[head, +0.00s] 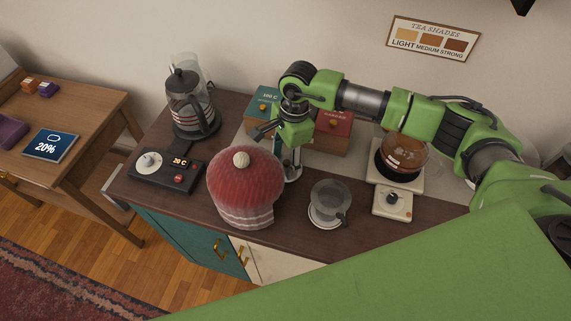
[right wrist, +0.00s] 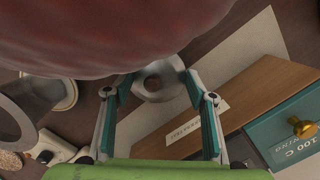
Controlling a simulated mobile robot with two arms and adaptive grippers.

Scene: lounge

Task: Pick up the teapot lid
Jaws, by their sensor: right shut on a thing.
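My right gripper (right wrist: 155,84) is low behind the red knitted tea cosy (head: 243,190). In the right wrist view its two fingers sit at either side of a grey piece (right wrist: 147,94) with a round hole, and they are shut on it. In the head view the gripper (head: 277,143) is partly hidden by its own links, above a slim pale upright thing with a round foot (head: 293,174). The cosy has a cream knob on top and fills the top of the right wrist view (right wrist: 120,30). I cannot make out a teapot or its lid. My left gripper is not in view.
A wooden box with teal and red fronts (head: 333,133) stands close behind the gripper. A glass pot of tea (head: 405,155) stands farther right; a kettle (head: 187,103) and control panel (head: 165,170) are left.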

